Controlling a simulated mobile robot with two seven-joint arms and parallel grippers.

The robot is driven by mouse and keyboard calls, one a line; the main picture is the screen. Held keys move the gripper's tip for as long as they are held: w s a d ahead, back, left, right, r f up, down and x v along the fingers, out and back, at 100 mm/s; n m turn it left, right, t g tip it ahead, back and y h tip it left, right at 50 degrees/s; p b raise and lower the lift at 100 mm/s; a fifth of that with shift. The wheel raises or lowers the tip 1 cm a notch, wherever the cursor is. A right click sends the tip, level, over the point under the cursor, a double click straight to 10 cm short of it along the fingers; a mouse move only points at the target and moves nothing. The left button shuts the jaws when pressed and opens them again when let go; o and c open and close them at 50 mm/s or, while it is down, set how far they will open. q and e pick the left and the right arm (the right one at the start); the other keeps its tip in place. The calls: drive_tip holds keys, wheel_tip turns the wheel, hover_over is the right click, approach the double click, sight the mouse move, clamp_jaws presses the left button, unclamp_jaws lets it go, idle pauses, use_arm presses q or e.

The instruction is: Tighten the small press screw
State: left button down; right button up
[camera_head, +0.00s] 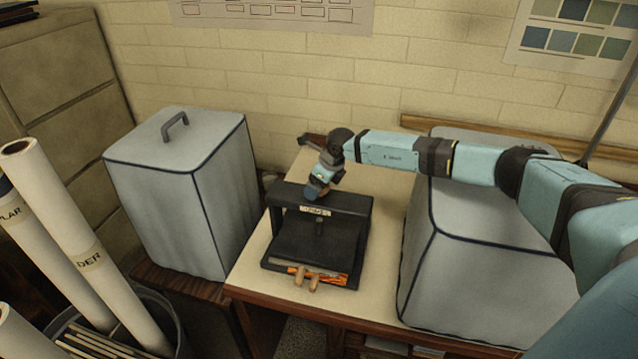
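The small black press (362,240) stands on the pale-topped table. The top end of the screw is not visible and may be hidden by the gripper. I cannot tell whether the fingers are closed on it. My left gripper is not in view.
Orange material and two tan pegs (313,284) show at the press's front. Grey covered boxes stand left (170,190) and right (480,270) of it, the right one under my arm. Paper rolls (85,250) stand in a bin at front left. Bare tabletop (252,268) lies left of the press.

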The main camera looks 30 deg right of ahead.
drive_tip(key=b+v, duration=0.3)
drive_tip(key=v, duration=1.1)
idle(0.3)
idle(0.6)
